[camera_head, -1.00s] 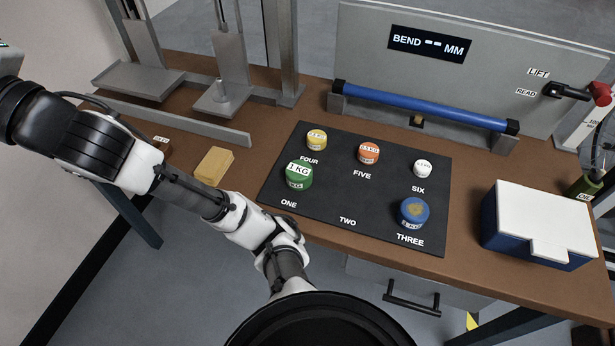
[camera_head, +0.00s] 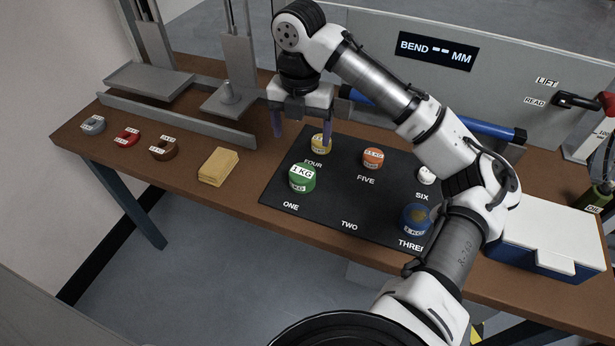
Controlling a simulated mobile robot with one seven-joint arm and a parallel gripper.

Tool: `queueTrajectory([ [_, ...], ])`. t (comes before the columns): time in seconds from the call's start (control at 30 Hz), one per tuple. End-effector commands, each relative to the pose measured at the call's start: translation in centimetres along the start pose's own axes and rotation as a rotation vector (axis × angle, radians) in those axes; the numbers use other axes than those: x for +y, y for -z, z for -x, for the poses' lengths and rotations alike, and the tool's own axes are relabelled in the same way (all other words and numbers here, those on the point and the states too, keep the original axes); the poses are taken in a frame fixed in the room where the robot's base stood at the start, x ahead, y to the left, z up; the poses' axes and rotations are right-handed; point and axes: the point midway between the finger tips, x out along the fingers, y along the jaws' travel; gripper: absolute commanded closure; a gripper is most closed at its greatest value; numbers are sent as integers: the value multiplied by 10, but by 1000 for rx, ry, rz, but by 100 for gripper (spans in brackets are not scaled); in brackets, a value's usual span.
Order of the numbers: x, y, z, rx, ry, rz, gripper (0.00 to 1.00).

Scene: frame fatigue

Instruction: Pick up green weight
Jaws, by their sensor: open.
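The green weight (camera_head: 302,179), with a white 1 KG label on top, stands on the black mat (camera_head: 277,186) above the word ONE. My gripper (camera_head: 302,132) points down with its two fingers apart and nothing between them. In the picture it is above the green weight, beside the yellow weight (camera_head: 321,144) at FOUR. The right finger shows close to the yellow weight; I cannot tell whether they touch.
An orange weight (camera_head: 373,158) is at FIVE, a blue weight (camera_head: 414,219) at THREE, and a white weight (camera_head: 427,175) at SIX, partly behind my arm. TWO is empty. A yellow block (camera_head: 218,167) and a blue-white box (camera_head: 545,240) flank the mat.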

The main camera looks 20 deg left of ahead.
Motion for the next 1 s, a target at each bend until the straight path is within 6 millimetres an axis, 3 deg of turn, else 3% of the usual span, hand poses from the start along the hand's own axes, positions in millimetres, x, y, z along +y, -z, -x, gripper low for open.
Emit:
queueTrajectory([
  [0.3, 2, 1, -60, 1, -6, 0, 19],
  [0.57, 1, 2, -79, -1, -6, -1, 19],
  [0.8, -3, 8, -113, 0, -5, -2, 19],
  [1.0, -3, 7, -126, -3, -5, -1, 19],
])
